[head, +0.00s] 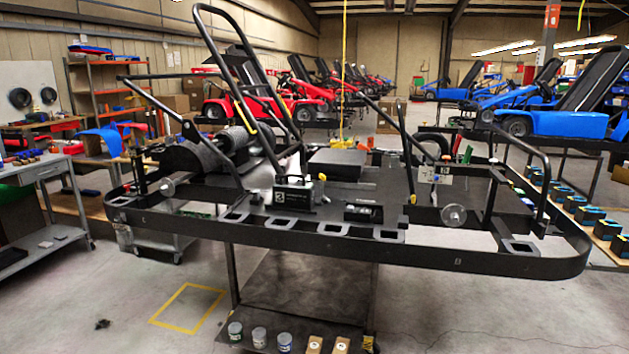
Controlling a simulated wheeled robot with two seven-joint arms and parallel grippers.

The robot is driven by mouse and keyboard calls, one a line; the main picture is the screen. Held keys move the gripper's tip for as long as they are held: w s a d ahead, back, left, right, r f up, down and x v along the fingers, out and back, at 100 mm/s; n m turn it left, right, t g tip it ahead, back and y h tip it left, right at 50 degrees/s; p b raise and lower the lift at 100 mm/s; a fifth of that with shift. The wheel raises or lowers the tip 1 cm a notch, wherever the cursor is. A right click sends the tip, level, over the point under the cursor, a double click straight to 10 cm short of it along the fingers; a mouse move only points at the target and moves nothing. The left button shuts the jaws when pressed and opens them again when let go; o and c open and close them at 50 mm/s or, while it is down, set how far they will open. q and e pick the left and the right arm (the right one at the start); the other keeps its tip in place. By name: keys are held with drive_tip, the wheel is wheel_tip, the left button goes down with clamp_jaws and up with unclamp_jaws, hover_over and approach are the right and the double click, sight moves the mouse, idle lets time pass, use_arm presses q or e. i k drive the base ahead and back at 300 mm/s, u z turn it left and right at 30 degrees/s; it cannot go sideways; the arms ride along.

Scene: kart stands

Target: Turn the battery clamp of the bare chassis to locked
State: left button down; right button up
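The bare chassis (330,243) is a black kart frame with no body panels, raised on a stand in the middle of the head view. A black box with a handle and white lettering (294,196), which looks like the battery, sits upright near its front edge. I cannot tell whether this is the clamp, or how the clamp is turned. Neither of my grippers shows in the head view.
Black tubes, one a tall hoop (225,70), rise from the chassis. A yellow hoist line (344,70) hangs behind it. A grey workbench (40,178) stands left, and a row of blue-topped boxes (590,215) right. The stand's lower shelf (290,300) holds cans. Floor at front left is mostly clear.

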sight(325, 199)
drive_tip(key=u, duration=0.7)
drive_tip(key=i, duration=1.7)
drive_tip(key=z, duration=0.55)
